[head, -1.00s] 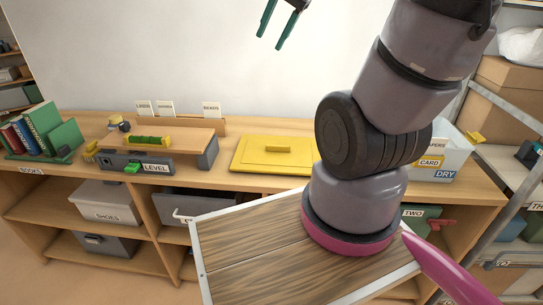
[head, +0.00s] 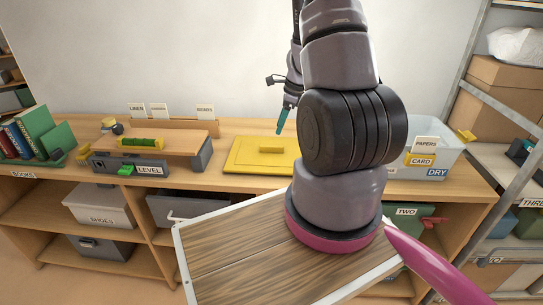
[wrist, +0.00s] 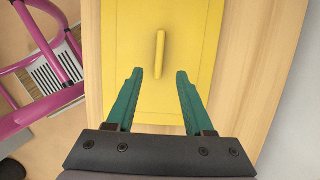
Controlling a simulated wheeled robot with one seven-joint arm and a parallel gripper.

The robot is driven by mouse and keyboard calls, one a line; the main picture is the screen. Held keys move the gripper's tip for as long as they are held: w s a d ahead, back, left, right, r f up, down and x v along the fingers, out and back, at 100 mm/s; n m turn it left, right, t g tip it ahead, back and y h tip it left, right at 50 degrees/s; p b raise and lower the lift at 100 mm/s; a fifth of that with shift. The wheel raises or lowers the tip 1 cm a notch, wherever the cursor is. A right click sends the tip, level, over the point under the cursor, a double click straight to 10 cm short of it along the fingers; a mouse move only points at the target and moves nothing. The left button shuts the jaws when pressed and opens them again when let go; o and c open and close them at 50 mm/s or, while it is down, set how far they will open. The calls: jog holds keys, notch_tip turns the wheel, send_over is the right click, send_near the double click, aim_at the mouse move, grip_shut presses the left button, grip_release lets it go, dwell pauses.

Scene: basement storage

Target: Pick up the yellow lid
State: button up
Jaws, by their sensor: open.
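The yellow lid (head: 248,160) lies flat on top of the wooden shelf unit, with its raised bar handle (head: 271,150) in the middle. In the head view my arm hides the lid's right part. In the wrist view the lid (wrist: 126,45) fills the middle, and its handle (wrist: 160,54) runs lengthwise, just beyond my fingertips. My gripper (wrist: 157,72) is open and empty, its two green fingers over the lid and apart from the handle. In the head view one green fingertip (head: 283,121) shows above the lid's back edge.
Left of the lid stands a wooden riser (head: 190,130) with a spirit level on it. A clear bin (head: 448,155) labelled DRY stands right of my arm. Books (head: 30,137) stand at the far left. A wall rises behind the shelf top.

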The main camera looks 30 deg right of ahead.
aim_at(272, 146)
jog(key=shift+x, duration=4.25)
jog(key=shift+a+f, duration=0.1)
jog(key=shift+f, duration=0.15)
grip_shut()
